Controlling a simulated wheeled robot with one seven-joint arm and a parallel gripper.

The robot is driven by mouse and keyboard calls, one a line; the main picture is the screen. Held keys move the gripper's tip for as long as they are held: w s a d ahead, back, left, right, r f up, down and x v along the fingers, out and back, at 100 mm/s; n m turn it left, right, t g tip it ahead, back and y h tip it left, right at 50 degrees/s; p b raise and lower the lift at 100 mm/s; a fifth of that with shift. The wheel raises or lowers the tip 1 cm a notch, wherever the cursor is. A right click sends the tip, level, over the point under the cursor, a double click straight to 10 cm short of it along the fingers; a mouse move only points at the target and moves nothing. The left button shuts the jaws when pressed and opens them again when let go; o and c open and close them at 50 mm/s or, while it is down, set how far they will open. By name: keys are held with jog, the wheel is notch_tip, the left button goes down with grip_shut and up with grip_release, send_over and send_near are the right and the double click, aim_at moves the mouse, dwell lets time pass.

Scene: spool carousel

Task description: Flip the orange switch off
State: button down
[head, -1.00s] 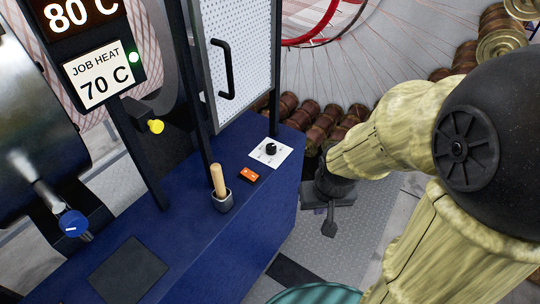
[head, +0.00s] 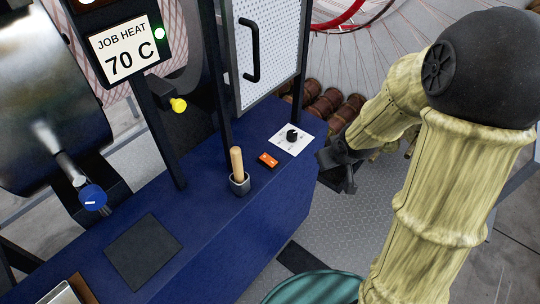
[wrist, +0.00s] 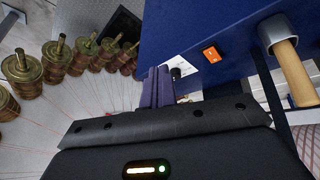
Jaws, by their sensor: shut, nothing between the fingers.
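The orange switch (head: 268,160) sits on the blue bench top (head: 205,215), between a wooden-handled tool in a cup and a white dial plate. It also shows in the wrist view (wrist: 211,54), up and right of the fingers. I cannot tell which way its rocker is tipped. My gripper (head: 350,185) is past the right edge of the bench, apart from the switch. In the wrist view my gripper (wrist: 158,78) has its fingers together and empty, pointing toward the bench side.
The black knob (head: 292,136) on its white plate is close to the switch. The wooden handle (head: 237,162) stands upright in a grey cup. A white perforated door (head: 270,45) with a black handle rises behind. Brown spools (head: 328,102) stand beyond the bench.

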jog(key=w+a+f+n+y, duration=0.4)
jog(key=w+a+n+y, duration=0.2)
jog(key=w+a, duration=0.3)
jog(key=shift+a+f+t+y+b, duration=0.35)
jog(key=shift+a+y, duration=0.2)
jog(key=shift+y, duration=0.35)
send_over(263, 155)
jog(key=s+d, duration=0.2)
jog(key=d, duration=0.1)
jog(key=f, duration=0.6)
jog(key=shift+s+a, duration=0.1)
jog(key=shift+a, duration=0.1)
notch_tip(263, 155, down, 3)
jog(key=shift+r, duration=0.15)
jog(key=shift+f, duration=0.6)
jog(key=shift+p, duration=0.3)
